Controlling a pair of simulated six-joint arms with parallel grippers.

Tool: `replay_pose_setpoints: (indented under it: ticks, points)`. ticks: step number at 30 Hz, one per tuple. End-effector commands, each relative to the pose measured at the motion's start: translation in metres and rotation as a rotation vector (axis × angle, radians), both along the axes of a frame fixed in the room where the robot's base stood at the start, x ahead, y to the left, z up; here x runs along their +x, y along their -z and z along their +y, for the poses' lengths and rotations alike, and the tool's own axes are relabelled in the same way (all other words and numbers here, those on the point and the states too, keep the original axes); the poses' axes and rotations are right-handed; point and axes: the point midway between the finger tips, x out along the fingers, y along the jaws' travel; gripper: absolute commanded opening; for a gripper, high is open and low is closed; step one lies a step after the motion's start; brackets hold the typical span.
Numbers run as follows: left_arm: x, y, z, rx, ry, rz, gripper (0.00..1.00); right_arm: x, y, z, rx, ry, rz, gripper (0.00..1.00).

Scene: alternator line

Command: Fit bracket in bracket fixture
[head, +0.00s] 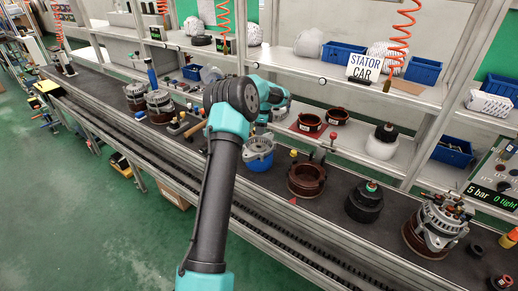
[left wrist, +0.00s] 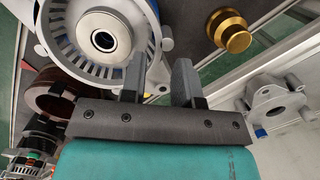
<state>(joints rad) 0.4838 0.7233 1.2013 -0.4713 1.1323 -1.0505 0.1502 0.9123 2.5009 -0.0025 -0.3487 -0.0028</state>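A silver slotted bracket (head: 259,146) with a round central bore sits on a blue round base (head: 258,163) on the bench. The bracket fills the upper left of the left wrist view (left wrist: 70,58). My left gripper is above it in the head view, its fingers mostly hidden by my own arm. In the left wrist view my left gripper (left wrist: 160,65) has its two fingers apart beside the bracket's rim, with nothing clearly held between them. A second silver bracket-like casting (left wrist: 276,98) lies at the right of that view. My right gripper is in no view.
A brown stator ring (head: 306,179), a black pot (head: 365,203) and an alternator assembly (head: 436,228) stand along the bench to the right. A brass knob (left wrist: 233,31) is close to the bracket. Shelf posts rise behind the bench.

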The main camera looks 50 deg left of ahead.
Motion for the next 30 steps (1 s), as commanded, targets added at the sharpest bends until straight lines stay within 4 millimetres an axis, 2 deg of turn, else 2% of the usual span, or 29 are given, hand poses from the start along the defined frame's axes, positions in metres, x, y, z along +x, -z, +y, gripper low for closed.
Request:
replay_pose_setpoints:
  ticks: [6,9,24,30]
  points:
    - [0.001,0.031,0.001,-0.002,0.001,0.003,0.29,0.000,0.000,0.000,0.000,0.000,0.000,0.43]
    - [0.000,0.039,0.002,-0.001,0.000,0.002,0.29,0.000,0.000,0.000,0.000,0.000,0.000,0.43]
    - [0.001,0.041,0.002,0.000,0.000,0.000,0.29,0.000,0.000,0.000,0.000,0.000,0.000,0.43]
    - [0.001,0.041,0.002,-0.001,0.000,0.001,0.12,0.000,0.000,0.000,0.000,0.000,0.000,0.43]
